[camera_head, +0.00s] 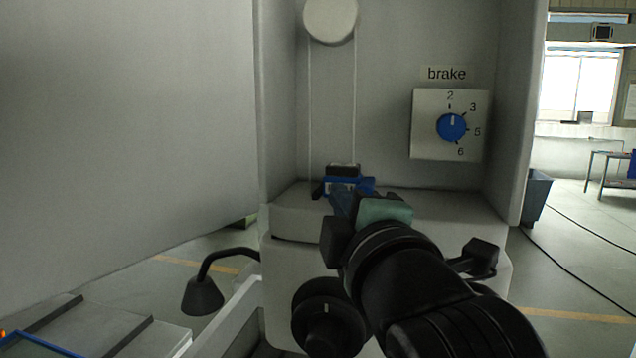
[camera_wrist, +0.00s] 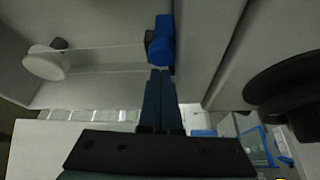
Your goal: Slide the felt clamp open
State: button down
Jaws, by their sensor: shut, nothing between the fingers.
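The felt clamp (camera_head: 346,186) is a small blue block with a black top piece, on the ledge inside the grey machine housing, below the white roller. In the wrist view the clamp (camera_wrist: 160,45) stands straight ahead of my fingers. My gripper (camera_head: 340,203) reaches up from the lower right, its fingers pressed together and empty. In the wrist view the gripper tips (camera_wrist: 160,76) are right at the clamp's near end; I cannot tell whether they touch it. In the head view my fingers and wrist partly hide the clamp's front.
A white roller (camera_head: 330,20) carries thin wire down towards the clamp. A brake dial (camera_head: 452,127) with a blue knob, pointing near 2, is on the back wall. A black lamp (camera_head: 204,296) is at the left front. A black knob (camera_head: 328,318) is below the ledge.

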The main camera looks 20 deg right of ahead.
jog(key=shift+d+f, duration=0.1)
jog(key=shift+d, duration=0.1)
jog(key=s+d+b, duration=0.1)
jog(key=s+d, duration=0.1)
jog(key=d, duration=0.1)
jog(key=shift+s+d, duration=0.1)
jog(key=shift+s, duration=0.1)
dwell(0.4)
